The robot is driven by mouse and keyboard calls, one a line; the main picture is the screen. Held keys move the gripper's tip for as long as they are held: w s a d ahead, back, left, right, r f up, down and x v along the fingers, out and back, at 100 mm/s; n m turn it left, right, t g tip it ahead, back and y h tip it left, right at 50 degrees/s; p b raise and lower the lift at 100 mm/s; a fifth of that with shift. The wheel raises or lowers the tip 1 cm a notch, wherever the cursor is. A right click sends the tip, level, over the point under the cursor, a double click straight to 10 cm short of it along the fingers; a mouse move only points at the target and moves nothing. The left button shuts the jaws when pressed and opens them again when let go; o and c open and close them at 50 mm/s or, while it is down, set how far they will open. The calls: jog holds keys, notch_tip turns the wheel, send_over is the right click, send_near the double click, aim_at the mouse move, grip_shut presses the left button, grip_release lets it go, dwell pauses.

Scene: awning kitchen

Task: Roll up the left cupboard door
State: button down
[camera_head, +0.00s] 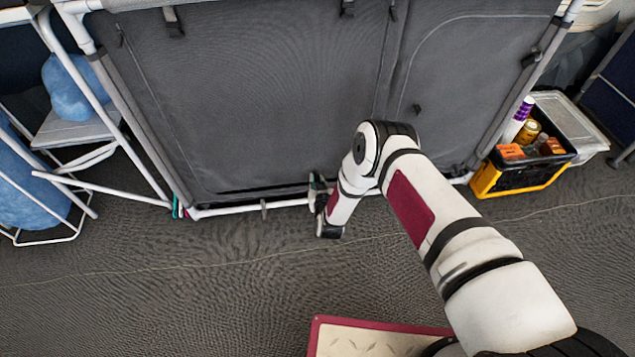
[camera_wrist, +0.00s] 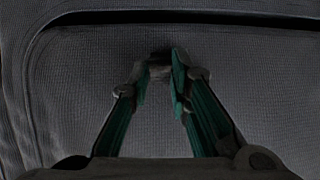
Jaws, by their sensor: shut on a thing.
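The left cupboard door (camera_head: 240,90) is a large dark grey fabric panel, hanging down closed across the front of the white-framed cupboard. Its rounded lower edge lies just above the bottom rail. My gripper (camera_head: 318,190) is at the bottom of this door, right of its middle, and my arm partly hides it. In the wrist view my gripper (camera_wrist: 160,68) has its green-lined fingers closed on a small dark tab (camera_wrist: 158,72) in front of the grey fabric (camera_wrist: 85,75). The tab's exact shape is hard to tell in the dark.
The right cupboard door (camera_head: 470,75) also hangs closed. A black and yellow crate (camera_head: 520,178) with bottles stands at the right. A white folding frame (camera_head: 70,195) with blue bundles stands at the left. A red-edged board (camera_head: 370,338) lies below. The floor at left front is clear.

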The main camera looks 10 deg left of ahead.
notch_tip(320, 180, up, 56)
jog(key=p, duration=3.2)
jog(key=shift+s+f, duration=0.1)
jog(key=shift+r+p, duration=0.35)
jog(key=shift+r, duration=0.25)
jog(key=c, duration=1.5)
grip_release()
jog(key=shift+r, duration=0.2)
jog(key=shift+f, duration=0.15)
jog(key=shift+s, duration=0.2)
jog(key=v, duration=1.1)
jog(key=shift+s+r, duration=0.15)
jog(key=shift+r, duration=0.05)
